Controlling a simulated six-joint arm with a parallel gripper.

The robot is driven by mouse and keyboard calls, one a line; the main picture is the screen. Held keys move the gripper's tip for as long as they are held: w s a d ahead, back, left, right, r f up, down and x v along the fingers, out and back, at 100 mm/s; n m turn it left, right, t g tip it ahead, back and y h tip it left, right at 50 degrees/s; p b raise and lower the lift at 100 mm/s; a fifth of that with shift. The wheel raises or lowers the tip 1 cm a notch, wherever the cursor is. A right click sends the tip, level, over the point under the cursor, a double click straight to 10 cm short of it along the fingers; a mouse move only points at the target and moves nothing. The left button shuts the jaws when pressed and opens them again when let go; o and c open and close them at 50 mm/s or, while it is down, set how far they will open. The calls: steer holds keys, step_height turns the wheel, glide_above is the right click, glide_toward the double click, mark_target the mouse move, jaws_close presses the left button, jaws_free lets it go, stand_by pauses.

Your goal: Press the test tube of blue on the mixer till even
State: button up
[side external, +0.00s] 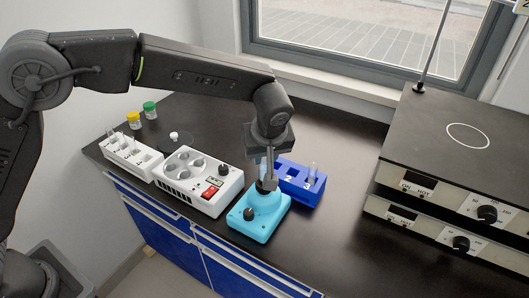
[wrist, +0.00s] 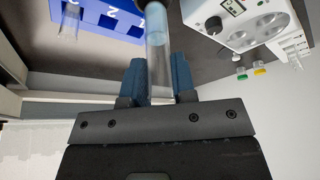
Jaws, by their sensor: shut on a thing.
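The mixer (side external: 258,216) is a light-blue box with a dark cup on top, at the centre of the side view. My gripper (side external: 267,160) is right above it, pointing down. In the wrist view my gripper (wrist: 159,75) is shut on a clear test tube (wrist: 157,45), with a finger on each side. The tube has a pale blue tint near its far end. That end runs toward the mixer's cup. Whether it touches the cup is hidden.
A blue numbered rack (side external: 304,182) stands just behind the mixer with a tube (side external: 312,170) in it. A white device with round wells (side external: 200,182) and a white tube rack (side external: 132,157) are on the left. Stacked hot plates (side external: 455,155) fill the right. The bench right of the mixer is clear.

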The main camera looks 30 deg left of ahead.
steer(key=shift+f, duration=1.2)
stand_by(2.3)
stand_by(2.2)
steer(key=shift+r, duration=3.05)
